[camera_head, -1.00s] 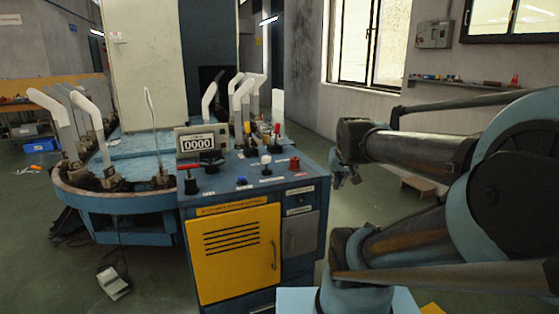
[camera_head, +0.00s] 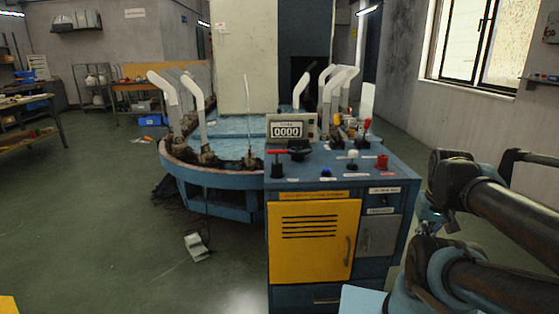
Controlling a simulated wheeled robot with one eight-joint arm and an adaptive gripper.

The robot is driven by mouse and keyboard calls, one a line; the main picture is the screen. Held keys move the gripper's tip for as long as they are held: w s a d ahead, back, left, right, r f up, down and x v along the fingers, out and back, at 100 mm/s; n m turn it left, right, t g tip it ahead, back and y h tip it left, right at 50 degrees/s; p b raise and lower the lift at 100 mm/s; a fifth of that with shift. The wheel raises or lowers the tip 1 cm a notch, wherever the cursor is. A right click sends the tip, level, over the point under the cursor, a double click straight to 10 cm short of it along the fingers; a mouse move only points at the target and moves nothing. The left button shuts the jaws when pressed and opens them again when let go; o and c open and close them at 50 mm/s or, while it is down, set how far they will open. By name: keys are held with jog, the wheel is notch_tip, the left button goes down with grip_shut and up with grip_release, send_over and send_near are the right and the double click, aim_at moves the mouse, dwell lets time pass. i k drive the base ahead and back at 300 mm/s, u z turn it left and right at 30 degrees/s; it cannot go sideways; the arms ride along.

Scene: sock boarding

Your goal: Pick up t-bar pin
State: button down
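A T-shaped piece with a red crossbar, which looks like the t-bar pin (camera_head: 277,153), stands upright at the left front of the blue console top. Below the bar it is dark, and I cannot make out how it is seated. My arm is folded at the right of the view, to the right of the console. What seems to be my gripper (camera_head: 430,216) shows small and dark at the arm's near end, well apart from the T-shaped piece. Its fingers are too unclear to tell open from shut.
The blue console (camera_head: 400,172) has a yellow door (camera_head: 313,240), a counter display (camera_head: 287,131) reading 0000, a red button (camera_head: 382,162) and several levers. A round machine (camera_head: 215,172) with white upright forms adjoins it. A foot pedal (camera_head: 197,247) lies on the floor. Floor at left is open.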

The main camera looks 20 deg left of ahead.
aim_at(277, 152)
jog(key=u, duration=0.7)
jog(key=k, duration=0.6)
jog(key=u, duration=0.5)
jog(key=i, duration=0.5)
jog(key=z, duration=0.05)
